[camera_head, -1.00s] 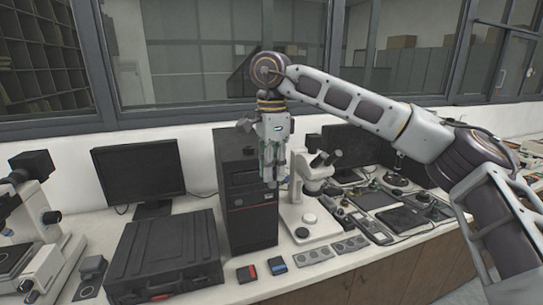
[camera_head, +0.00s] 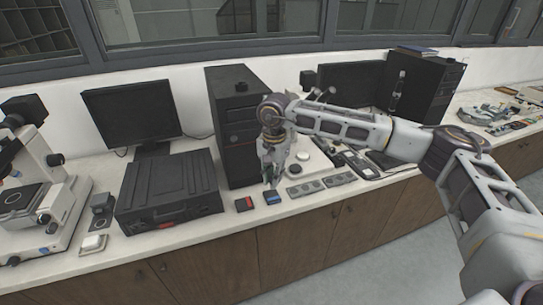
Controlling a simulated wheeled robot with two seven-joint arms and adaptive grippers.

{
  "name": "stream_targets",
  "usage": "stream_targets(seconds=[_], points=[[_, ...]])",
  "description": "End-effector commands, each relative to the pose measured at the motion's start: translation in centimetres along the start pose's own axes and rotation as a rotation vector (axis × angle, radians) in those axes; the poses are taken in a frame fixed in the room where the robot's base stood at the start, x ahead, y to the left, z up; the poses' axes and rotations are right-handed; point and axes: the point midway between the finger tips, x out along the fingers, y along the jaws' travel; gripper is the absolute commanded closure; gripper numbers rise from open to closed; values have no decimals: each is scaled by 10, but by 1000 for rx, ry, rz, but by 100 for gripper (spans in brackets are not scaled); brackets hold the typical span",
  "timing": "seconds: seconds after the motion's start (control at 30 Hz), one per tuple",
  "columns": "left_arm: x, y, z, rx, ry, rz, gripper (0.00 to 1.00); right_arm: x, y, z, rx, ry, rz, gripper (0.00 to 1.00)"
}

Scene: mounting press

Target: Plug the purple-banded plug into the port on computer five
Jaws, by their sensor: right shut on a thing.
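My right gripper (camera_head: 271,184) points down in front of a black computer tower (camera_head: 228,95), just above a small blue item (camera_head: 273,198) on the bench. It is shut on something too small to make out. No purple band can be made out. A second black tower (camera_head: 428,88) stands at the back right. I cannot tell which tower is computer five, and no port can be made out. My left gripper is not in view.
A black case (camera_head: 168,185) and a monitor (camera_head: 130,108) stand left of the tower. A microscope (camera_head: 55,205) is at the far left. A red-and-black item (camera_head: 244,204) and grey blocks (camera_head: 305,189) lie near the bench's front edge. The right side holds small gear.

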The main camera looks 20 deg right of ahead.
Motion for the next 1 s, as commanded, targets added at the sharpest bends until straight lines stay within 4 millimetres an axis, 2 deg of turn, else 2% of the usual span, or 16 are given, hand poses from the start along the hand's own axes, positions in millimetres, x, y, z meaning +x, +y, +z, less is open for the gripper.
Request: stream_targets(seconds=[0.1,0.6,0.8,1.0], points=[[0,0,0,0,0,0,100,36,4,-2,-96,-4,3,100],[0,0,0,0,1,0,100,176,20,-10,-516,-1,2,100],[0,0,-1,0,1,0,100,226,28,-12,-668,3,5,100],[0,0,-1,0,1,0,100,262,35,-15,-780,7,10,100]])
